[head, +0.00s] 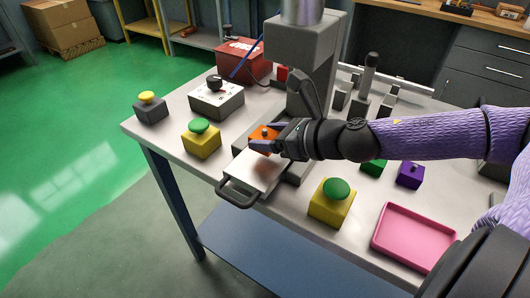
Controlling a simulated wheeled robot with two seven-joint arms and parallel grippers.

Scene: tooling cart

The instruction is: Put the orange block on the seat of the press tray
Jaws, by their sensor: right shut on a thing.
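My right gripper (272,139) reaches in from the right and is shut on the orange block (261,134). The block shows at the fingertips, over the rear part of the press tray (258,175). The tray is a pale metal slide with a dark handle (237,196) at its front, in front of the grey press (305,60). I cannot tell whether the block touches the tray or hangs just above it. The seat is hidden by the gripper and block. My left gripper is not in view.
Yellow boxes with green buttons stand left (201,141) and right (332,203) of the tray. A pink tray (413,238) lies at the right front. A green block (373,168) and a purple block (410,175) sit beneath my forearm. A control box (216,100) stands at the left back.

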